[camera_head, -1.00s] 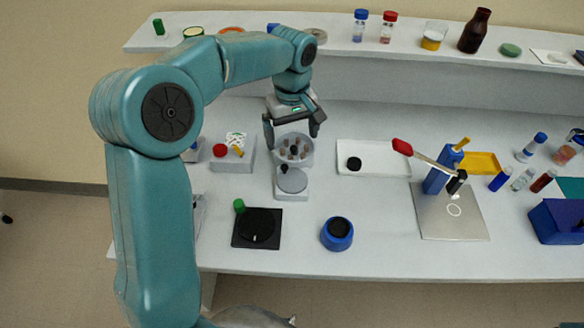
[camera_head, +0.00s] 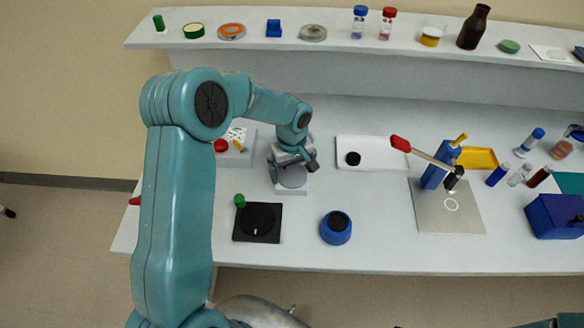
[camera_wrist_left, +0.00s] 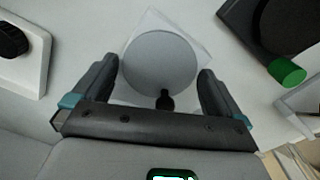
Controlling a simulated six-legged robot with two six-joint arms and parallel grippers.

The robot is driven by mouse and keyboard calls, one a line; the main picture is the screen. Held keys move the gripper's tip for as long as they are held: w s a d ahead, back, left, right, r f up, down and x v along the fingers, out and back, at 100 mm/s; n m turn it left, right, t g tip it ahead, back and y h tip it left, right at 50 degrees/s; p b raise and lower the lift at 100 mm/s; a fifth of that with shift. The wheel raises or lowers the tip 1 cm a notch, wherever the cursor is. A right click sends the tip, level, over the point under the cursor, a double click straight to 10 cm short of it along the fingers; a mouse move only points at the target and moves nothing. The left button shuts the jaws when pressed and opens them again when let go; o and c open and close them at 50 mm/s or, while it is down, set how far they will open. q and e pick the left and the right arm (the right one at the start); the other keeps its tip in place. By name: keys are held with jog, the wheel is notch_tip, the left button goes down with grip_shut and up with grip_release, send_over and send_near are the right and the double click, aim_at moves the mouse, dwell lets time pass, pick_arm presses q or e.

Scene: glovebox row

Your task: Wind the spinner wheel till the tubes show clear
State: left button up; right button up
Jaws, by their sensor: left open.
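The spinner's wheel is a grey disc (camera_head: 292,178) on a white base at the left middle of the bench. In the left wrist view the same disc (camera_wrist_left: 160,62) fills the space between the fingers, with a small black knob (camera_wrist_left: 165,100) at its edge nearest the palm. My left gripper (camera_head: 294,168) is open over the wheel, and it also shows in the left wrist view (camera_wrist_left: 158,70). Its fingers appear on both sides of the disc and knob; no grip on the knob shows. The tube bowl is hidden behind my left arm and gripper. My right gripper is out of view.
A black square plate with a dial (camera_head: 256,222) and green knob (camera_head: 239,200) lies front left of the wheel. A blue round pot (camera_head: 336,229) stands front right. A white tray (camera_head: 385,152) lies to the right. A shelf (camera_head: 340,42) runs behind.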

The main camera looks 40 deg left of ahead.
pick_arm(q)
jog(key=c, duration=0.7)
jog(key=shift+c, duration=0.2)
jog(key=shift+m, duration=0.3)
jog(key=shift+w+f+m+b, duration=0.1)
jog(key=shift+m+b, duration=0.4)
jog(key=shift+b, duration=0.1)
jog(key=shift+m+b, duration=0.6)
jog(key=shift+m, duration=0.6)
jog(key=shift+m+b, duration=0.35)
jog(key=shift+m, duration=0.85)
jog(key=shift+m+b, duration=0.3)
jog(key=shift+m, duration=0.9)
jog(key=shift+r+m, duration=0.2)
jog(key=shift+m, duration=0.1)
